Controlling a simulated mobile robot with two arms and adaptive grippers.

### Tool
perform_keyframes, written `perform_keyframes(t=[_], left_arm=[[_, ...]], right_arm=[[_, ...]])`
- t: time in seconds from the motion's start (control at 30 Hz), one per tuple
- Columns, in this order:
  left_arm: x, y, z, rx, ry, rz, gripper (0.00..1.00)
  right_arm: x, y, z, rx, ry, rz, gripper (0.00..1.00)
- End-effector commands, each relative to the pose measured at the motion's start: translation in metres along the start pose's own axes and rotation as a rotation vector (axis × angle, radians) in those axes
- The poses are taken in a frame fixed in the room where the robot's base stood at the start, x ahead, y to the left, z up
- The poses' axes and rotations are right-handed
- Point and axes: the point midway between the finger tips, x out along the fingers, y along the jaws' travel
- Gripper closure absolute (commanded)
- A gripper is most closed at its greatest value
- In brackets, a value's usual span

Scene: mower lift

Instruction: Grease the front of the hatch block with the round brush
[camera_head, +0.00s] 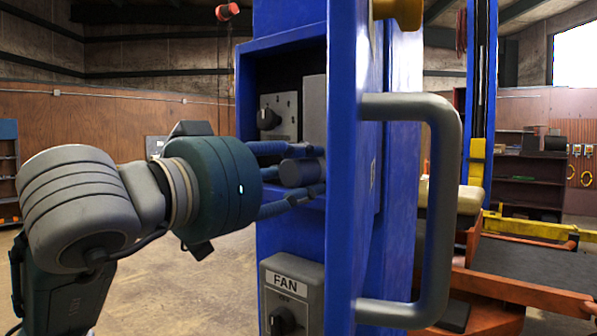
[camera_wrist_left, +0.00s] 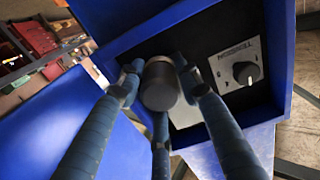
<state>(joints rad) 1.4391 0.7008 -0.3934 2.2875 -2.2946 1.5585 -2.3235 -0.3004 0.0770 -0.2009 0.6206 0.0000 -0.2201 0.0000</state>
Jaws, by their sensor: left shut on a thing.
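My left gripper (camera_head: 322,172) reaches from the left into an open recess in the blue post. Its three blue fingers are closed around a dark grey cylinder, which looks like the round brush (camera_head: 297,172); it also shows between the fingers in the left wrist view (camera_wrist_left: 158,88). Any bristles are hidden. A light grey block, apparently the hatch block (camera_head: 314,108), sits in the recess right by the cylinder; part of it shows behind the fingers in the wrist view (camera_wrist_left: 186,113). I cannot tell whether brush and block touch. My right gripper is not in view.
A panel with a black knob (camera_head: 279,117) is inside the recess, left of the block. A FAN switch box (camera_head: 292,295) is below. A large grey handle (camera_head: 447,200) sticks out on the post's right. The floor at left is clear.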

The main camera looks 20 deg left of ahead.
Motion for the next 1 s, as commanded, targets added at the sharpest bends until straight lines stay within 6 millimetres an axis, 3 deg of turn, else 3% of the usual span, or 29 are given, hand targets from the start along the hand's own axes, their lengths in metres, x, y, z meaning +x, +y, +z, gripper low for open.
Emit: perform_keyframes(t=[0.77,1.0], left_arm=[[0.013,0.0,-0.002,0.0,0.002,0.0,0.86],[0.012,0.001,-0.019,0.0,0.003,0.0,0.86]], right_arm=[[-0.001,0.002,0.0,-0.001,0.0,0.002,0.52],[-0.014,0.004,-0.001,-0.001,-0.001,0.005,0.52]])
